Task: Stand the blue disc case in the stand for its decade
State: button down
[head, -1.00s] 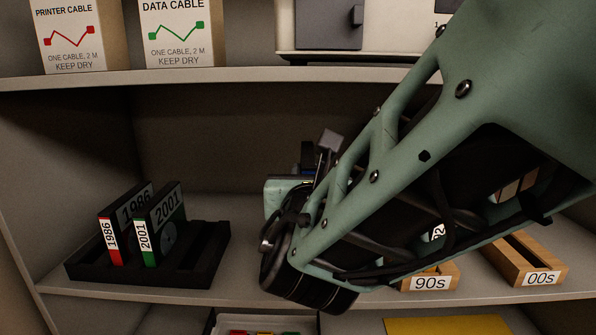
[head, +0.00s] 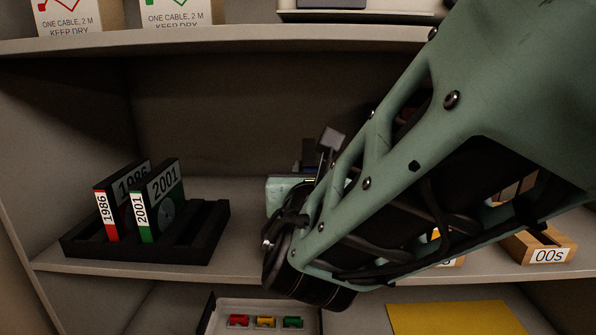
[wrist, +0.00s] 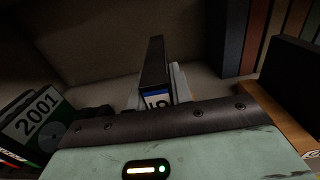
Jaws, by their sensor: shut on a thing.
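My gripper (wrist: 157,92) is shut on the blue disc case (wrist: 154,68), a dark slim case with a blue and white label. The case is held upright, and its label is only partly readable in the wrist view. In the head view my arm hides the jaws and most of the case. The 00s wooden stand (head: 548,249) is right of my arm on the same shelf. The 90s stand (head: 447,262) is mostly hidden behind my arm, with its label nearly covered. I cannot see an 80s stand.
A black rack (head: 85,247) at left holds a red 1986 case (head: 106,210) and a green 2001 case (head: 146,215). The wrist view shows a row of coloured spines (wrist: 255,40) at upper right.

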jog(key=shift+s+f+b, duration=0.1)
jog(key=shift+f+b, duration=0.3)
jog(key=shift+f, duration=0.25)
dwell(1.5)
jog(key=shift+f+b, duration=1.05)
jog(key=shift+f, duration=0.2)
jog(key=c, duration=1.2)
grip_release()
jog(key=shift+o, duration=0.2)
jog(key=s+p, duration=0.2)
jog(key=s, duration=0.6)
jog(key=shift+a, duration=0.15)
